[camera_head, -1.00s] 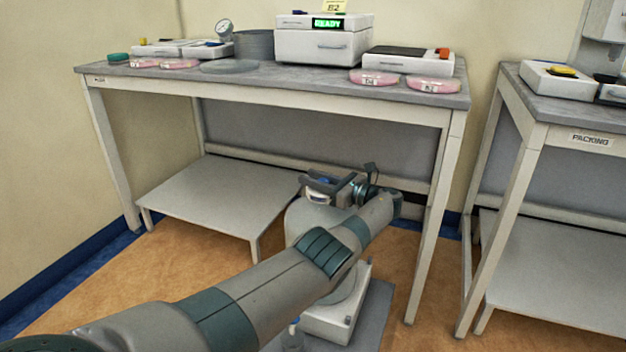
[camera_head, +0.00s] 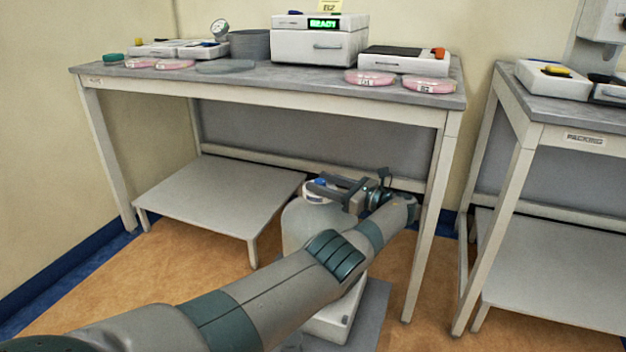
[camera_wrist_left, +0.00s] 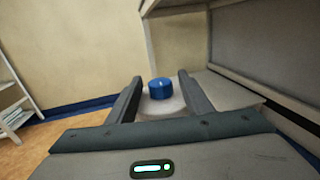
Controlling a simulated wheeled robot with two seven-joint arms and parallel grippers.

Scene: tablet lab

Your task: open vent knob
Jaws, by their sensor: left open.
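The vent knob is a blue round cap (camera_wrist_left: 160,90) on top of a pale rounded vessel (camera_wrist_left: 152,109). In the head view a bit of the blue knob (camera_head: 320,182) shows at my fingers, mostly hidden by them, above the white vessel (camera_head: 303,228) under the bench. My left gripper (camera_head: 315,183) is open and reaches leftward over the vessel's top. In the left wrist view the knob shows between the two fingers of my left gripper (camera_wrist_left: 160,78), with a gap on each side. I cannot tell whether the fingers are at its height. My right gripper is out of view.
A low shelf (camera_head: 215,195) lies left of the vessel. A packing table (camera_head: 570,115) stands right.

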